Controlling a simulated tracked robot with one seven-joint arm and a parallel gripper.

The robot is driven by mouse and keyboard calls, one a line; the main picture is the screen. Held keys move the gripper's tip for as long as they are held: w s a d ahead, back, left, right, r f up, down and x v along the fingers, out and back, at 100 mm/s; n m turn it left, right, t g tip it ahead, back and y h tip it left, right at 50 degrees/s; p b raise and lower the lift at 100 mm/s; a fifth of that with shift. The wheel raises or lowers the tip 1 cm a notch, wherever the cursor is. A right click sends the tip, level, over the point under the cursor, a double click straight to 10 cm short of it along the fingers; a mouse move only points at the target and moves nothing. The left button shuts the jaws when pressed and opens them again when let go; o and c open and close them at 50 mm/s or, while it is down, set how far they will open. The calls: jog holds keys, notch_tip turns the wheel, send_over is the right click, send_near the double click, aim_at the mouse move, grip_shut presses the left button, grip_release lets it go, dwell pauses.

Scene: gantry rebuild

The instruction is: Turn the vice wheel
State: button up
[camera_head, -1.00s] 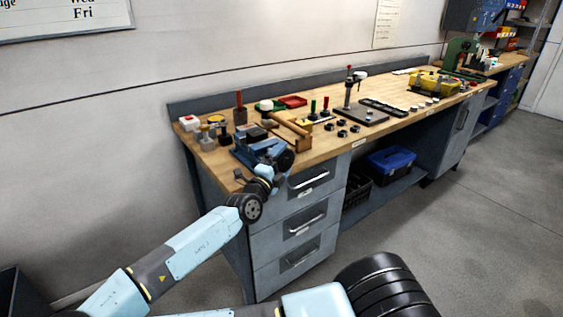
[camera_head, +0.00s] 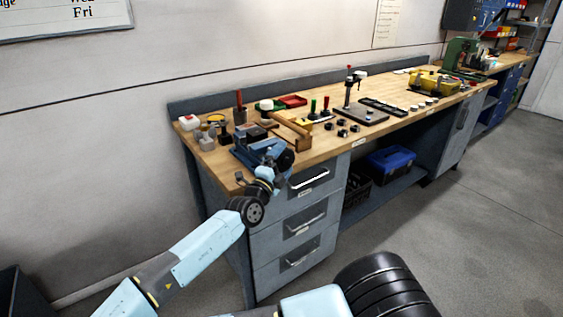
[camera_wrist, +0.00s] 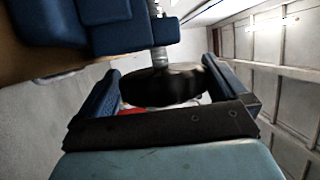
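The blue vice (camera_head: 254,152) stands at the near left corner of the bench top. Its dark round wheel (camera_head: 286,160) faces out over the front edge. In the wrist view, the wheel (camera_wrist: 165,87) shows edge-on and slightly blurred, on a metal shaft below the blue vice body (camera_wrist: 120,35). My gripper (camera_wrist: 165,84) has one finger at each side of the wheel's rim, and the wheel fills the space between them. A small red patch shows between wheel and palm. In the head view my gripper (camera_head: 268,174) is small and partly merges with the vice.
Drawers (camera_head: 300,215) lie below the vice, close to my arm. A wooden frame (camera_head: 291,130), a red-handled tool (camera_head: 240,108) and several small parts crowd the bench behind the vice. A blue toolbox (camera_head: 391,160) sits on the lower shelf. The floor at right is clear.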

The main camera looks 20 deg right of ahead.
jog(key=shift+v, duration=0.75)
jog(key=v, duration=1.2)
jog(key=shift+f, duration=0.2)
jog(key=shift+s+a, duration=0.1)
